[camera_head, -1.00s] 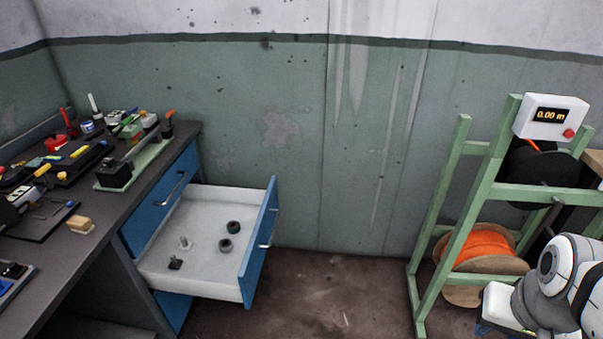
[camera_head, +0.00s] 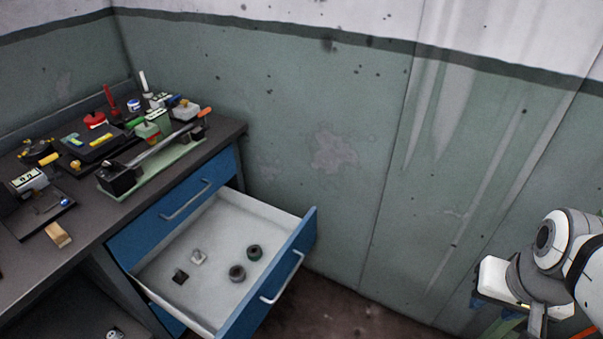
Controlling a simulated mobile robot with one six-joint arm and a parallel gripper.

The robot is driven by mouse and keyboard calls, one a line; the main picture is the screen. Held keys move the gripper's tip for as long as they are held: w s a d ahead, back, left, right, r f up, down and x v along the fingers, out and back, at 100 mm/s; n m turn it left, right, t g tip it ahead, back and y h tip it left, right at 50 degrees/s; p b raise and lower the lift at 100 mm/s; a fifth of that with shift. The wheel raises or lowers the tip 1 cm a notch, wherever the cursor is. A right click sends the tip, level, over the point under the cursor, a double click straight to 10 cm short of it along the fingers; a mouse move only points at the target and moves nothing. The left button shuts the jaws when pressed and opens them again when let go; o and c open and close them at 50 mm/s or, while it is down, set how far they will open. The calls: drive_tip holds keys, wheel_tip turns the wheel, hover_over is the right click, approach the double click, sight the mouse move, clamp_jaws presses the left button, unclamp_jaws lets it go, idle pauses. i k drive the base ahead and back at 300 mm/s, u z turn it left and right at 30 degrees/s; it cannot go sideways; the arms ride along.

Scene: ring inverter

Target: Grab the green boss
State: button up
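The blue drawer (camera_head: 300,240) under the workbench stands open. Several small parts lie apart on its pale floor. A dark, faintly greenish round part (camera_head: 254,252) is the rightmost of them and looks most like the green boss, though its colour is hard to tell. A dark grey round part (camera_head: 237,273) lies just in front of it. A pale part (camera_head: 198,257) and a black squarish part (camera_head: 180,277) lie to the left. My arm is folded at the lower right, far from the drawer. Its gripper fingers cannot be made out.
The workbench (camera_head: 90,225) holds a green-based fixture (camera_head: 165,165), a wooden block (camera_head: 58,234), a dark tray (camera_head: 45,215) and several tools. A closed blue drawer (camera_head: 180,205) sits above the open one. Bare floor (camera_head: 350,305) shows right of the open drawer.

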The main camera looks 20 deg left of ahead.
sight(254, 253)
drive_tip(key=u, duration=0.75)
drive_tip(key=i, duration=1.1)
drive_tip(key=u, duration=1)
drive_tip(key=i, duration=0.7)
drive_tip(key=z, duration=0.3)
drive_tip(key=k, duration=0.55)
drive_tip(key=u, duration=0.25)
